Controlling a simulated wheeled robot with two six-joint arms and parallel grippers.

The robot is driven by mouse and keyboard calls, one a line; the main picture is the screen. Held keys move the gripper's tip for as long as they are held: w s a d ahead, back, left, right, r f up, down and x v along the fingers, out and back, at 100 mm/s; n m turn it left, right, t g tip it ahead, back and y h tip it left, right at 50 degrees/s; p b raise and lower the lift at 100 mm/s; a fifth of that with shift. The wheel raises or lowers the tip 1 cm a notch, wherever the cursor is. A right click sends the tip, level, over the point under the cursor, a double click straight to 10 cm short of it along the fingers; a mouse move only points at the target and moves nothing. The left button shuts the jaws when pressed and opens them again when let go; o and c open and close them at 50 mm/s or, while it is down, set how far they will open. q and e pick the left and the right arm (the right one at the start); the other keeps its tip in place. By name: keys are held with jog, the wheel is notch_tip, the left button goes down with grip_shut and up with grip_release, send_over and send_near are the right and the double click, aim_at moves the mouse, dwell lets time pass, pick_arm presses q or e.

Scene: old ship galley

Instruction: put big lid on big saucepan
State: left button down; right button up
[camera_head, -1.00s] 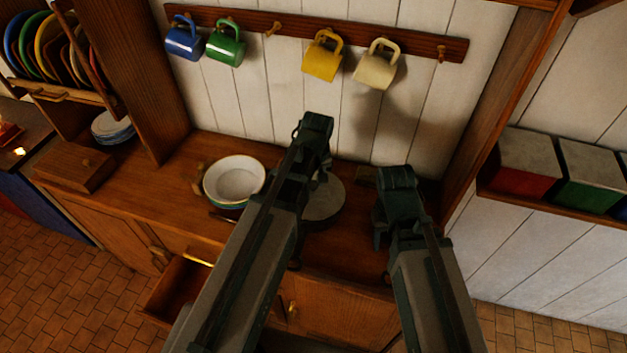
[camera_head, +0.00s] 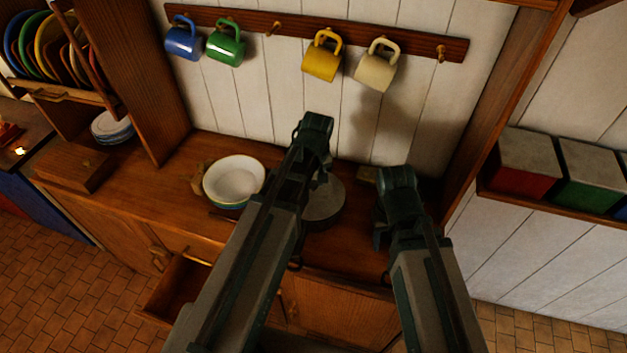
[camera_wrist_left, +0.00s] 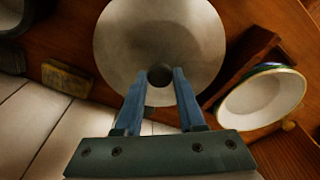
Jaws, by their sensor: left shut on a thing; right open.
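The big lid is a round, pale grey disc (camera_head: 325,203) with a dark knob, partly behind my left arm. In the left wrist view the lid (camera_wrist_left: 160,35) is face-on, with its knob between the fingertips of my left gripper (camera_wrist_left: 160,85). My left gripper (camera_head: 318,180) is shut on that knob. My right gripper (camera_head: 384,235) is open and empty, to the right of the lid. A dark round vessel (camera_wrist_left: 14,14), perhaps the big saucepan, shows only partly at the wrist view's top left corner. I cannot tell what is directly under the lid.
Stacked bowls (camera_head: 234,181) stand left of the lid on the wooden counter (camera_head: 160,185). A small yellowish block (camera_wrist_left: 70,80) lies near the wall. A drawer (camera_head: 178,288) hangs open below. Mugs (camera_head: 321,56) hang above. A wooden box (camera_head: 75,170) sits at the left.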

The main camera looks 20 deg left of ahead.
pick_arm(q)
jog(key=shift+f+b, duration=0.4)
dwell(0.4)
jog(key=shift+c, duration=2.1)
grip_release()
jog(key=shift+r, duration=0.15)
jog(key=shift+r+p, duration=3.45)
jog(key=shift+p, duration=0.1)
jog(key=shift+f, duration=0.1)
